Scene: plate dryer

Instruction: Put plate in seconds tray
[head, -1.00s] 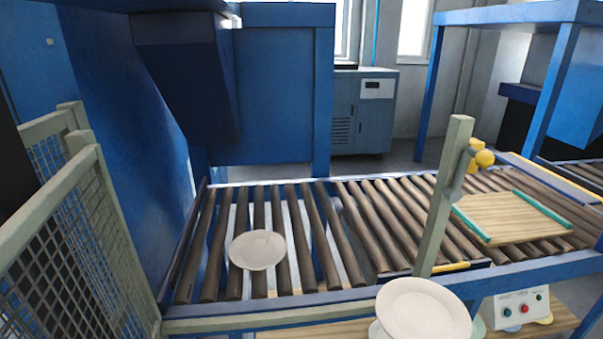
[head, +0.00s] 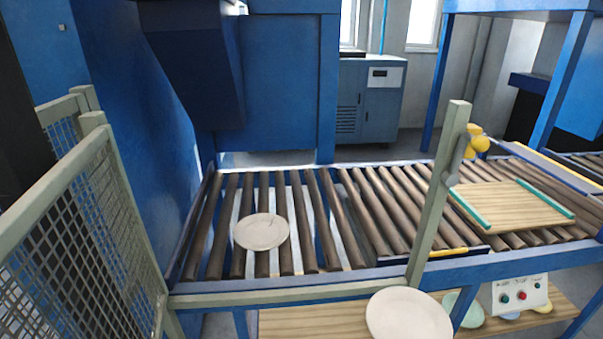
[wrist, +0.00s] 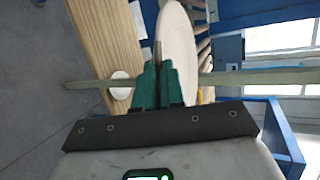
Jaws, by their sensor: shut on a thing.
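My gripper (wrist: 166,72) shows in the wrist view, its green fingers shut on the edge of a pale plate (wrist: 178,38). The plate is seen nearly edge-on there. In the head view a pale plate (head: 408,318) at the bottom edge, in front of the conveyor frame, appears to be this one; my gripper is out of that view. A second pale plate (head: 262,232) lies flat on the left rollers. A wooden tray (head: 512,206) with two teal side strips rests on the right rollers. I see no label naming it the seconds tray.
A post (head: 438,195) with a yellow-knobbed fitting stands between the held plate and the wooden tray. A wooden shelf (head: 310,322) runs below the rollers, with a pale green dish (head: 470,312). A button box (head: 520,294) hangs at right. A mesh guard (head: 85,225) stands left.

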